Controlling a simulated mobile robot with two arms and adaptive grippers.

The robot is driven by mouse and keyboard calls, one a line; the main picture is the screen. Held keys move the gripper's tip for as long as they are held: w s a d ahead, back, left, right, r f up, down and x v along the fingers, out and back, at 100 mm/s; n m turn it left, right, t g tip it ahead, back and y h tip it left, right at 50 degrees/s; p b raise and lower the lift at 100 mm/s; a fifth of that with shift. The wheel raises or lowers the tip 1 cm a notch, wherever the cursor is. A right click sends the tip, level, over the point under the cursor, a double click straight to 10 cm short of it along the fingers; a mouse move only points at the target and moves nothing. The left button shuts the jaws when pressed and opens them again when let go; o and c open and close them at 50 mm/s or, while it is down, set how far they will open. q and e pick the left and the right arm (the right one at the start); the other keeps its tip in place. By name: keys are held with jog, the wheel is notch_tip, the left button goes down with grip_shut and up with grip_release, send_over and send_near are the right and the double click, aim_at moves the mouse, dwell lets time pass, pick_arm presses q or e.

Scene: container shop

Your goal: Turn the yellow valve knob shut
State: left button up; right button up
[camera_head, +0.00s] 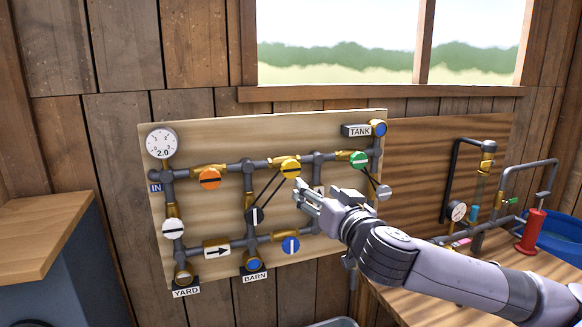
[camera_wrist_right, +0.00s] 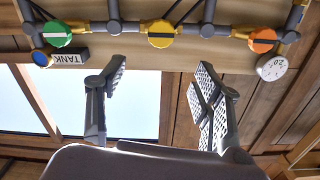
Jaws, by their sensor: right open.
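The yellow valve knob (camera_head: 290,168) sits on the upper pipe of the wooden valve board (camera_head: 205,125), between the orange knob (camera_head: 209,179) and the green knob (camera_head: 358,159). A dark bar crosses its face, running roughly along the pipe. It also shows at the top middle of the right wrist view (camera_wrist_right: 161,33), upside down. My right gripper (camera_head: 303,198) is open and empty, just below and right of the yellow knob in the head view. In the right wrist view its fingers (camera_wrist_right: 158,85) are spread wide and apart from the knob. My left gripper is out of view.
A black linkage (camera_head: 266,190) runs from near the yellow knob to a dark knob (camera_head: 254,216) below. A blue knob (camera_head: 291,245) and a white arrow plate (camera_head: 216,250) sit on the lower pipe. A wooden bench (camera_head: 535,262) with a red cylinder (camera_head: 532,230) stands right.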

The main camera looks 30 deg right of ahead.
aim_at(292, 168)
jog(key=p+x, duration=0.8)
jog(key=x, duration=0.7)
jog(key=shift+w+a+r, duration=0.1)
jog(key=shift+w+r, duration=0.05)
jog(key=shift+w, duration=0.15)
jog(key=shift+w+p, duration=0.3)
jog(key=shift+w, duration=0.25)
jog(key=c, duration=1.2)
jog(key=shift+f, duration=0.2)
